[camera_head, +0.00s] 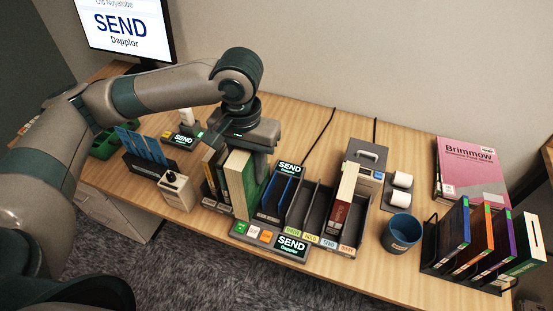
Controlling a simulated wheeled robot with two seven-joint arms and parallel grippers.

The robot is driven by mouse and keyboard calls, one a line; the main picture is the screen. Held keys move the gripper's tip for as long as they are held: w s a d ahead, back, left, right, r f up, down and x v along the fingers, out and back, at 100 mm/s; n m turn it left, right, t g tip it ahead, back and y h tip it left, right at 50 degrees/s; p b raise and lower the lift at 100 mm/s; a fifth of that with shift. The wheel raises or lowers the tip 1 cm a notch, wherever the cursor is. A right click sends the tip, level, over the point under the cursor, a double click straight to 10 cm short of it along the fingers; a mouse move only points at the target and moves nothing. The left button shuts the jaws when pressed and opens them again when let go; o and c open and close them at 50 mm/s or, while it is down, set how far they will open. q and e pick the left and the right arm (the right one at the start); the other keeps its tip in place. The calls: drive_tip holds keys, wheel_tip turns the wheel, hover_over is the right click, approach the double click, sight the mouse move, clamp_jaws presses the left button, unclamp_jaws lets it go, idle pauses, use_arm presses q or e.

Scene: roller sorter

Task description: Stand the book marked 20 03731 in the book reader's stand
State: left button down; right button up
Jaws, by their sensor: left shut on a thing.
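My left gripper (261,165) points down at the middle of the table. It is shut on a green book (241,181) that stands upright at the right end of a short row of books (213,172). Whether the book touches the table or its rack is hidden. No mark 20 03731 is legible on any book. I cannot tell which of the holders is the book reader's stand; a grey device (366,160) with a handle stands behind the sorter slots. My right gripper is not in view.
A slotted sorter (315,208) with a red-brown book (341,196) stands right of the gripper. A blue mug (402,232), a rack of books (470,240) and a pink book (470,170) are at right. A monitor (122,27) reads SEND Dapplor.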

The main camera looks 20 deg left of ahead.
use_arm(q)
drive_tip(key=shift+f+b, duration=1.7)
drive_tip(key=shift+f, duration=0.3)
